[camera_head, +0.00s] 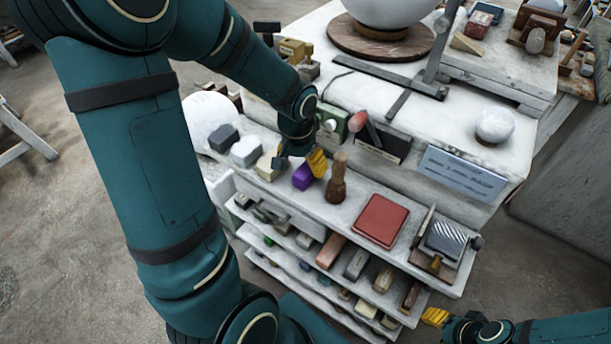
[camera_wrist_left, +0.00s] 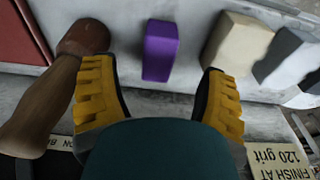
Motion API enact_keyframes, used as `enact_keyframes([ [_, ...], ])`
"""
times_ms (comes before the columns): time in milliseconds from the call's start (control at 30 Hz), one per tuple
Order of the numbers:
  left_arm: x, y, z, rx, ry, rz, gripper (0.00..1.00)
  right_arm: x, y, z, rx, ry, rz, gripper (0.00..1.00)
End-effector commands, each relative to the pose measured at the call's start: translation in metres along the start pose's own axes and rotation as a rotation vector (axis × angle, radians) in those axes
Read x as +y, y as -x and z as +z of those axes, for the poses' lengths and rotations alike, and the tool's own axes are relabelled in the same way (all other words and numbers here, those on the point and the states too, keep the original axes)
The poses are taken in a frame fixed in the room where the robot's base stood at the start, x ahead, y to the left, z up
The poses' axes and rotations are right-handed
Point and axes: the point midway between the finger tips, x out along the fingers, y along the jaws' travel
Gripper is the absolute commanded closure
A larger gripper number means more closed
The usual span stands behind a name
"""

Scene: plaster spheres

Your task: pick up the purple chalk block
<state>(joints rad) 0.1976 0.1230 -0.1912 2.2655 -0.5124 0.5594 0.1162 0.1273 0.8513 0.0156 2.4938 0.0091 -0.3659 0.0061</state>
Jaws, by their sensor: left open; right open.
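The purple chalk block (camera_head: 302,177) stands on the upper shelf of the white bench front, beside a wooden-handled tool (camera_head: 337,180). In the left wrist view the purple block (camera_wrist_left: 160,50) lies ahead of the gap between my fingers and is not touched. My left gripper (camera_head: 300,162) is right at the block in the head view, its yellow finger partly overlapping it. In the left wrist view my left gripper (camera_wrist_left: 160,98) is open with nothing between its fingers. My right gripper (camera_head: 436,317) is at the lower right, away from the block; its far parts are partly cut off.
A cream block (camera_wrist_left: 238,43) and a grey block (camera_wrist_left: 286,55) stand to the right of the purple block in the wrist view. A red pad (camera_head: 381,221) lies farther along the shelf.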

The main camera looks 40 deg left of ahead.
Motion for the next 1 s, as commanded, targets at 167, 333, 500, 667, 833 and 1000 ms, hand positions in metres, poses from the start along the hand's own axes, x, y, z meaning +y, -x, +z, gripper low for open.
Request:
enact_keyframes([
  [167,0.000,-0.011,0.000,-0.001,0.000,0.000,0.27,0.001,-0.002,0.001,-0.002,0.001,0.000,0.53],
  [333,0.001,-0.034,-0.004,-0.004,-0.001,0.001,0.27,0.003,-0.007,0.003,-0.005,0.002,-0.001,0.53],
  [500,0.001,-0.055,-0.005,-0.003,0.000,0.000,0.27,0.004,-0.011,0.005,-0.010,0.003,-0.001,0.53],
  [667,0.001,-0.061,-0.006,-0.001,0.001,0.000,0.27,0.004,-0.011,0.005,-0.011,0.003,-0.001,0.53],
  [833,0.001,-0.060,-0.006,0.000,0.000,0.000,0.27,0.004,-0.011,0.005,-0.011,0.003,-0.001,0.53],
  [1000,0.001,-0.060,-0.006,0.000,0.000,0.000,0.82,0.004,-0.011,0.005,-0.011,0.003,-0.001,0.53],
])
